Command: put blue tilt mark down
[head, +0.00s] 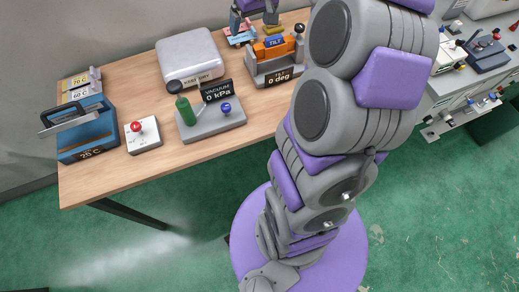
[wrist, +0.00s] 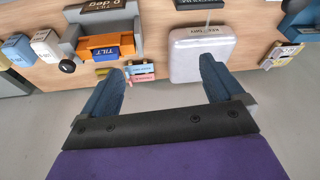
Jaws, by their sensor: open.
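My gripper (wrist: 161,68) is open in the wrist view, with its two blue-grey fingers wide apart and nothing between them. A blue block (wrist: 105,53), likely the blue tilt mark, sits against the orange part of the grey tilt stand (wrist: 70,45), left of and beyond my left finger. In the head view the tilt stand (head: 278,68) reads 0 deg and stands at the table's right. Small pink and blue labelled pieces (wrist: 141,70) lie just beyond the left fingertip.
A silver KEEP DRY case (head: 187,56) lies on the wooden table (head: 90,185); it is beyond my right finger in the wrist view (wrist: 200,55).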

